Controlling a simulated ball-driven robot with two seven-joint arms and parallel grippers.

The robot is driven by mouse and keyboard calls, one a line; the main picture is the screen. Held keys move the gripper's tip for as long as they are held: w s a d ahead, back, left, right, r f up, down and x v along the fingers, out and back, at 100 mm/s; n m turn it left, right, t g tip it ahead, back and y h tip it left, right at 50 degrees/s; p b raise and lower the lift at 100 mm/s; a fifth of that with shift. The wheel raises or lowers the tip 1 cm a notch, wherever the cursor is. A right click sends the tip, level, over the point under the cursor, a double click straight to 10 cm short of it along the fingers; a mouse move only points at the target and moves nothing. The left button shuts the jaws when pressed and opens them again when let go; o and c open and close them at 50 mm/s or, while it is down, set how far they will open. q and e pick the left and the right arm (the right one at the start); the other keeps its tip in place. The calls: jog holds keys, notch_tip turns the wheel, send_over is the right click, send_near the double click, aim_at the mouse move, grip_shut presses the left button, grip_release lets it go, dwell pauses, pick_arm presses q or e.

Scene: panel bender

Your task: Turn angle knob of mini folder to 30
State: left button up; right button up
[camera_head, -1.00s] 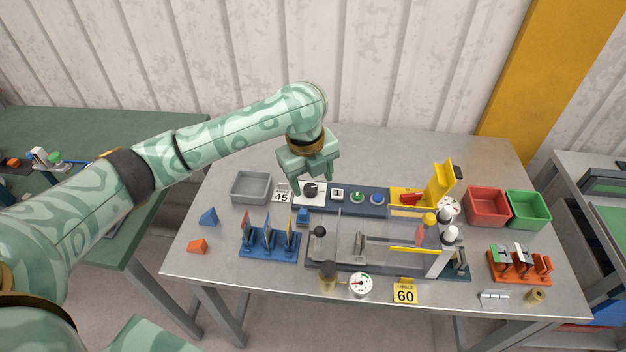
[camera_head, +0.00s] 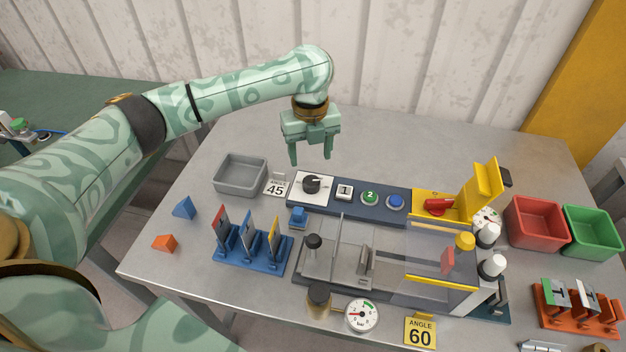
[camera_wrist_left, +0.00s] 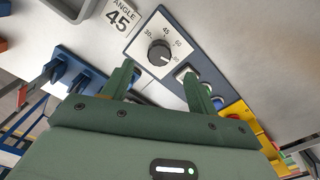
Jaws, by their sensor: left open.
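The angle knob (camera_head: 312,183) is a round black dial on a white plate at the left end of the mini folder's blue control strip (camera_head: 378,207). In the left wrist view the knob (camera_wrist_left: 159,53) has printed marks, with 30 at the left, then 45, 60 and one more at the right. Its white pointer line seems to lie toward the right-hand marks, away from 30; the exact setting is too small to tell. My left gripper (camera_head: 310,160) is open and empty, fingers down, just behind and above the knob, apart from it. My right gripper is not in view.
A grey bin (camera_head: 240,176) and an "ANGLE 45" card (camera_head: 276,187) stand left of the knob. Buttons 1, green 2 (camera_head: 370,198) and blue (camera_head: 396,202) sit to its right. The blue rack (camera_head: 252,257) is in front, a yellow "ANGLE 60" card (camera_head: 420,332) at the front edge.

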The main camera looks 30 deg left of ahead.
aim_at(311, 179)
pick_arm(q)
notch_tip(311, 179, down, 8)
jog(key=b, duration=0.2)
jog(key=shift+b, duration=0.4)
jog(key=shift+r, duration=0.1)
jog(key=c, duration=1)
